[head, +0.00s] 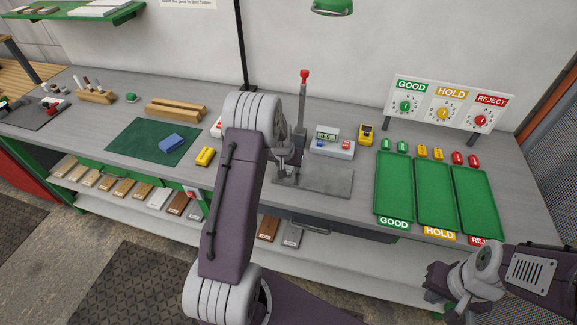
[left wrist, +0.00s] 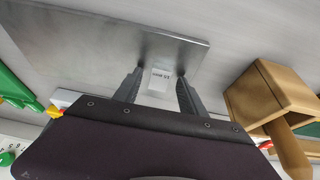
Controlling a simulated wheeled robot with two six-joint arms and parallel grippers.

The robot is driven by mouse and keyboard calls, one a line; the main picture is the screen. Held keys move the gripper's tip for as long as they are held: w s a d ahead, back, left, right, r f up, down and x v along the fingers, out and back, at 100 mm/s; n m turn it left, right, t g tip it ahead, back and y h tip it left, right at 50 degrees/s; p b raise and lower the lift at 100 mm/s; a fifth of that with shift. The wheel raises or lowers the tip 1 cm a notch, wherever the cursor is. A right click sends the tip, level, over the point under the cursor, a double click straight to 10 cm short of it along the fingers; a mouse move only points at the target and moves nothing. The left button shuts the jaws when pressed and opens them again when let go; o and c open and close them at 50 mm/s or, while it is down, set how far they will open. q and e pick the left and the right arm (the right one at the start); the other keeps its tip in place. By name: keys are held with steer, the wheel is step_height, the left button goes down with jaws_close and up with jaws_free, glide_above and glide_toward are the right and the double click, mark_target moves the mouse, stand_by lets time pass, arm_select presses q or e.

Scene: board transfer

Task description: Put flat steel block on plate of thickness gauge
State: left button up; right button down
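The thickness gauge (head: 303,100) has a red knob on top, a column and a flat steel plate (head: 325,182). The plate also fills the upper part of the left wrist view (left wrist: 80,50). A small pale steel block (left wrist: 161,79) with a printed label sits between the fingers of my left gripper (left wrist: 160,88), over the plate. I cannot tell whether it touches the plate. In the head view my left gripper (head: 284,165) is at the plate's left end, and my arm hides the block. My right gripper (head: 438,296) is low at the right, away from the bench; its fingers are unclear.
A digital display (head: 330,145) stands behind the plate. Green trays (head: 394,186) lie at right under the sign board (head: 445,105). A blue block (head: 171,142) lies on a green mat (head: 130,148). Wooden rails (head: 175,108) are at left. The shelf below holds several bars.

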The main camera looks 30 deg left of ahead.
arm_select(q)
steer(key=shift+r, duration=0.1)
steer(key=shift+r, duration=0.3)
steer(key=v, duration=1.2)
steer(key=s+d+f+m+g, duration=0.1)
steer(key=s+d, duration=0.6)
steer(key=s, duration=0.3)
steer(key=s+d+f+m+g+h, duration=0.1)
steer(key=s+d+f+g, duration=0.1)
steer(key=s+d, duration=0.5)
steer(key=s, duration=0.3)
steer(key=shift+f+m, duration=0.25)
steer(key=shift+m, duration=0.05)
steer(key=shift+s+d, duration=0.15)
